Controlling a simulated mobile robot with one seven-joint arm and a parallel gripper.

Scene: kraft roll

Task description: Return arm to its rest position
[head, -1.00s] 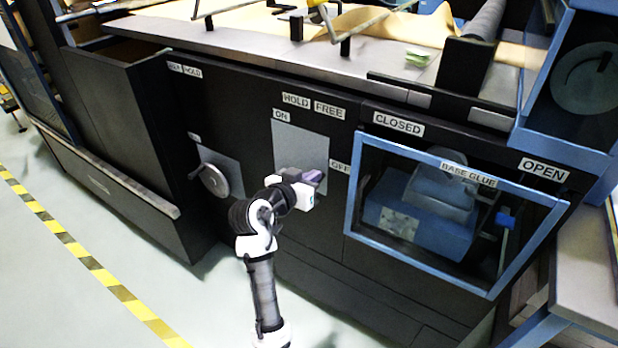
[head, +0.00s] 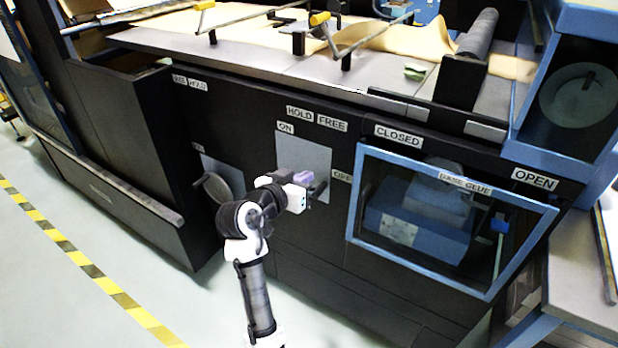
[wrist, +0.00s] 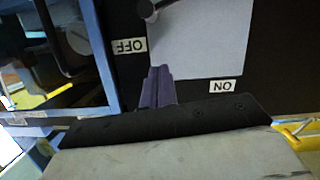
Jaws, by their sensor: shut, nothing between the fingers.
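My arm, white and black, reaches up from the bottom of the head view. My gripper (head: 303,177) is in front of the grey switch plate (head: 303,158) marked ON and OFF. Its purple fingers are together and empty. In the wrist view the shut fingers (wrist: 157,88) point toward the grey plate (wrist: 205,45), with the dark switch handle (wrist: 150,8) beyond them at the top edge. In the head view the handle (head: 319,188) shows just right of the fingers. I cannot tell whether the fingers touch it.
A blue-framed window marked BASE GLUE (head: 448,225) is to the right. The bench with kraft paper (head: 270,28) is above. The floor (head: 60,285) at lower left is clear.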

